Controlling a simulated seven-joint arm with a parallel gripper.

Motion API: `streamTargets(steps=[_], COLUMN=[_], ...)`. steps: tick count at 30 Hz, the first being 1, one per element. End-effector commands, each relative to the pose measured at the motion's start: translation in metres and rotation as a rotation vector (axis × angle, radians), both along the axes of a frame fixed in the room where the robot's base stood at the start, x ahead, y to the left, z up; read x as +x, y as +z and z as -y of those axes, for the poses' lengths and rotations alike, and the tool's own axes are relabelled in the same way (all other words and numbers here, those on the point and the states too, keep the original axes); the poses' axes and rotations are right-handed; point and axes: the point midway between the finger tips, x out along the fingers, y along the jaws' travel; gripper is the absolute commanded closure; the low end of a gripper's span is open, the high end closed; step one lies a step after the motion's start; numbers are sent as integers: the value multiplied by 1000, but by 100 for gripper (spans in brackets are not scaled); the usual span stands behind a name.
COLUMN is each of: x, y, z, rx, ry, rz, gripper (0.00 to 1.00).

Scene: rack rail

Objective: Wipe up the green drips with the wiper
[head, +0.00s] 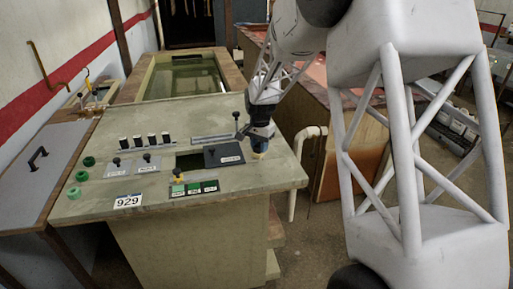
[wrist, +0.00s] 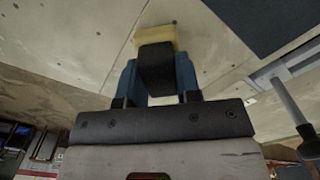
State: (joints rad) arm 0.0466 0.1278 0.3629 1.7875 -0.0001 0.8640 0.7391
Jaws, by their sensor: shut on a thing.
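My gripper (head: 261,134) is over the right part of the grey-green panel top (head: 240,118). In the wrist view its two blue fingers (wrist: 157,74) are shut on the black grip of the wiper (wrist: 155,60). The wiper's pale yellow pad (wrist: 154,36) points away from the fingers, close to the panel surface; I cannot tell whether it touches. The pad's yellow tip also shows in the head view (head: 260,154). I cannot make out any green drips on the panel; some of the surface is hidden behind the gripper and wiper.
A dark plate (head: 224,155) lies beside a dark rectangular opening (head: 189,162).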

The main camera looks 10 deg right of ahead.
Motion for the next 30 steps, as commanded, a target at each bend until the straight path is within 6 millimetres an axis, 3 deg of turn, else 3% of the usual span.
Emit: streamTargets(steps=[21, 30], x=[0, 0], y=[-3, -3], z=[56, 37], rx=[0, 0], ry=[-2, 1], rz=[0, 0], gripper=[91, 91])
